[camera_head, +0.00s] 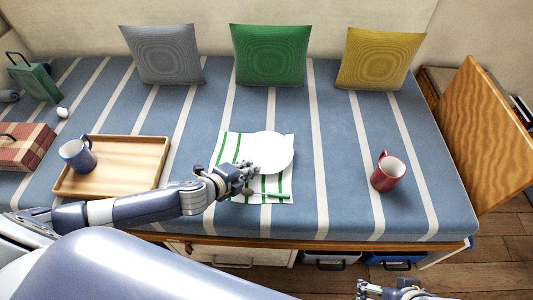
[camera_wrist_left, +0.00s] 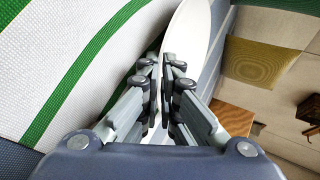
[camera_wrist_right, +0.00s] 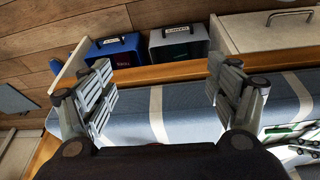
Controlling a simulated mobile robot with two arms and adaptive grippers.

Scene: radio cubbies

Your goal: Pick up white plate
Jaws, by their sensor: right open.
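The white plate (camera_head: 272,148) is over a white cloth with green stripes (camera_head: 228,150) on the striped bench cushion. My left gripper (camera_head: 247,172) is at the plate's near left edge. In the left wrist view, the plate (camera_wrist_left: 190,30) runs between the two fingertips (camera_wrist_left: 162,68), and the fingers look closed on its rim. I cannot tell whether the plate still touches the cloth. My right gripper (camera_wrist_right: 155,85) is open and empty, low in front of the bench; part of it shows at the bottom of the head view (camera_head: 392,290).
A wooden tray (camera_head: 140,160) with a blue mug (camera_head: 77,154) is to the left. A red mug (camera_head: 388,172) stands to the right. Cushions line the back; a wooden panel (camera_head: 483,135) stands at right.

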